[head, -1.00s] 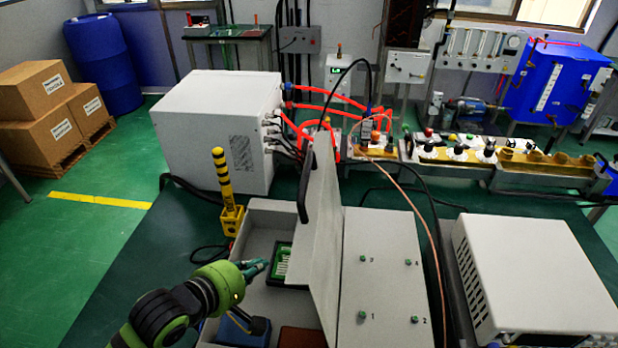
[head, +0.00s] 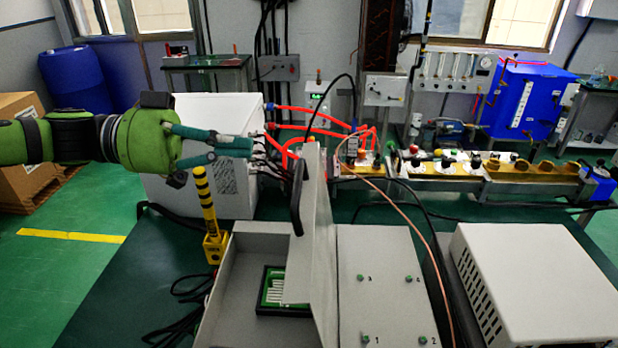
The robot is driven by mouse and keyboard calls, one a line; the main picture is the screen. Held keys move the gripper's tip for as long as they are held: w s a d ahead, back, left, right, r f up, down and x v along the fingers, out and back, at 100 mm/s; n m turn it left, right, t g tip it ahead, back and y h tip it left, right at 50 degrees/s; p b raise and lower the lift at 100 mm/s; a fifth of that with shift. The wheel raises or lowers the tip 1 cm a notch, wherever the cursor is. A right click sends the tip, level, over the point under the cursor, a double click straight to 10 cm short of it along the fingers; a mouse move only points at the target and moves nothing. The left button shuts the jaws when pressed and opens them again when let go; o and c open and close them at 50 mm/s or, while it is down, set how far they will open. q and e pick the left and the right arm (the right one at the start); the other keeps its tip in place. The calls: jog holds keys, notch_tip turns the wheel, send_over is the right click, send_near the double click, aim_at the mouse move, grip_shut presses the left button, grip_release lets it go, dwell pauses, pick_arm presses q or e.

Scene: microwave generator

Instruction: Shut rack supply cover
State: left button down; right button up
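The rack supply cover (head: 323,240) is a grey panel standing steeply up, hinged near the middle of the grey rack box, with a black handle (head: 297,195) on its left face. The left compartment (head: 230,285) of the box is open and shows a green circuit board (head: 274,290) in a black frame. My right gripper is not in view.
A yellow-and-black striped post (head: 208,215) stands just left of the box. The white cabinet (head: 200,190) with red hoses is behind it. A closed panel with green knobs (head: 380,295) adjoins the cover on the right, beside a white instrument (head: 535,290).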

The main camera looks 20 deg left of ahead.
pick_arm(q)
jog(key=shift+m+g, duration=0.8)
jog(key=shift+m, duration=0.1)
jog(key=x, duration=0.3)
jog(key=s+r+p+x, duration=0.1)
jog(key=x, duration=0.6)
jog(key=shift+s+d+r+p, duration=0.15)
jog(key=shift+d+p, duration=0.2)
jog(key=shift+d, duration=0.1)
jog(key=shift+a+f+p, duration=0.2)
jog(key=shift+a+p, duration=0.1)
jog(key=shift+p, duration=0.05)
jog(key=shift+s+a+f+p, duration=0.2)
jog(key=shift+a+f+p, duration=0.05)
jog(key=shift+a+f, duration=0.35)
jog(key=shift+s+a+f+p, duration=0.15)
jog(key=shift+a+f+p, duration=0.1)
jog(key=shift+a+f, duration=0.3)
